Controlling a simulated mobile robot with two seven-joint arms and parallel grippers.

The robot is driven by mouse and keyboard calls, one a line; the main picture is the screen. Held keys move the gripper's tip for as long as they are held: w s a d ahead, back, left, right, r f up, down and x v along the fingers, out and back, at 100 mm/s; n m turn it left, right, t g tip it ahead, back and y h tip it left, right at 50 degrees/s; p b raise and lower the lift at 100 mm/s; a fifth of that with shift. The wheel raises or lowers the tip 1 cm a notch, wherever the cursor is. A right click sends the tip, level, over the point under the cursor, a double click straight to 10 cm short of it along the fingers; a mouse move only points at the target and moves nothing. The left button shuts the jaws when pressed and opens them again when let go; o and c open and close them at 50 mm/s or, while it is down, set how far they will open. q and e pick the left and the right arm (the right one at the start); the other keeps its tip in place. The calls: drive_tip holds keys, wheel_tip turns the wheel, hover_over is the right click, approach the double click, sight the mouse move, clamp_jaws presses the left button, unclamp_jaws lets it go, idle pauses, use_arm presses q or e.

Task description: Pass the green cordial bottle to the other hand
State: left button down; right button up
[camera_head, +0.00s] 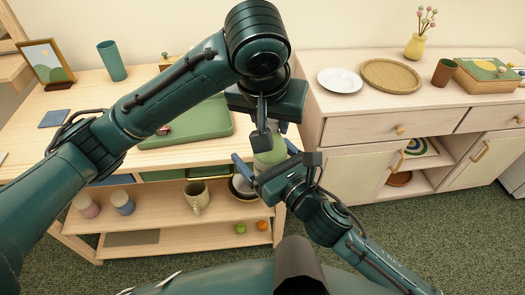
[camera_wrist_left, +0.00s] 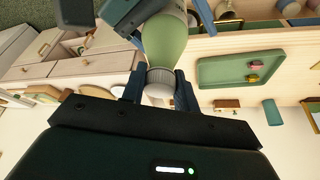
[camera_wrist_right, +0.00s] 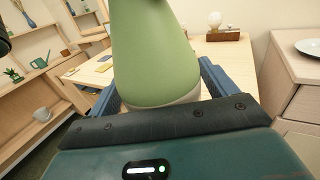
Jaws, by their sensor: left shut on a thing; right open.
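The green cordial bottle (camera_head: 270,158) is held in the air between my two grippers, in front of the gap between table and cabinet. My left gripper (camera_head: 264,138) comes from above and is shut on the bottle's pale ribbed cap end; the left wrist view shows the cap (camera_wrist_left: 160,85) between its fingers and the green body (camera_wrist_left: 165,42) beyond. My right gripper (camera_head: 265,170) is open, with its fingers on both sides of the bottle's wide end. In the right wrist view the green body (camera_wrist_right: 153,50) stands between the blue fingers; contact cannot be told.
A wooden table (camera_head: 85,100) with a green tray (camera_head: 205,125) stands at the left. Its lower shelf holds cups, a mug (camera_head: 196,196) and fruit.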

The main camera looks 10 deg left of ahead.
use_arm(q)
drive_tip(key=shift+r, duration=0.1)
use_arm(e)
drive_tip(key=shift+c, duration=0.4)
drive_tip(key=shift+s+a+r, duration=0.1)
drive_tip(key=shift+s, duration=0.05)
drive_tip(key=c, duration=1.3)
use_arm(q)
drive_tip(key=c, duration=1.5)
unclamp_jaws()
use_arm(e)
drive_tip(key=shift+r, duration=0.1)
drive_tip(key=shift+c, duration=0.5)
use_arm(q)
drive_tip(key=o, duration=0.5)
